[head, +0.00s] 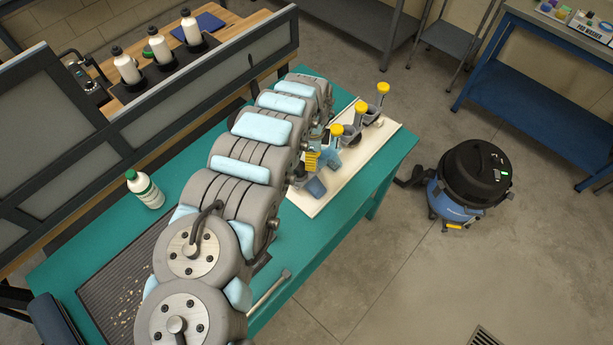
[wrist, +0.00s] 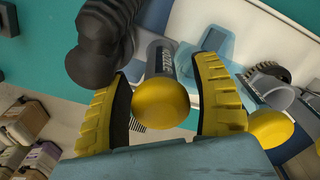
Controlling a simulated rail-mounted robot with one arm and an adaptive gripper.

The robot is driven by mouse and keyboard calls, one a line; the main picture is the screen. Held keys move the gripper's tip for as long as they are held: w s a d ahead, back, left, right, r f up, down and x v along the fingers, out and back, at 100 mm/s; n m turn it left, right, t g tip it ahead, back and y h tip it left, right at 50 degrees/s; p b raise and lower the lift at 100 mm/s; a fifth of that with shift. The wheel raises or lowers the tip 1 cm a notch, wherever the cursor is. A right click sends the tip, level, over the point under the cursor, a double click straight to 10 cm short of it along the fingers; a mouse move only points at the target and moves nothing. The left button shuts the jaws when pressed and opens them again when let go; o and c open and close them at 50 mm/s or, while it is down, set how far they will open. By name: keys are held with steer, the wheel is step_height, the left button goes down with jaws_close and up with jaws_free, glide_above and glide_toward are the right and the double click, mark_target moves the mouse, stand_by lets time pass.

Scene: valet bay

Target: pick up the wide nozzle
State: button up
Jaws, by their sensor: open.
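In the wrist view my gripper (wrist: 164,72) is open, its two yellow ribbed fingers on either side of a round yellow knob (wrist: 160,104). The knob tops a grey stem (wrist: 160,58) with a dark label too small to read. Gaps show between the knob and both fingers. I cannot tell for certain whether this is the wide nozzle; its lower end is hidden. A second yellow knob (wrist: 270,130) is to the right. In the head view my gripper (head: 313,160) is over the white tray (head: 357,165), partly hidden by my arm, beside several yellow-topped tools such as this one (head: 383,90).
A dark brush-like piece (wrist: 97,55) stands close left of my gripper. The tray lies on a green bench (head: 335,240) with a white bottle (head: 145,190) and a ribbed mat (head: 110,285). A blue-black vacuum (head: 470,185) stands on the floor to the right.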

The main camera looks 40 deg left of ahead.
steer(key=shift+f, duration=0.55)
jaws_close()
steer(key=shift+r, duration=0.1)
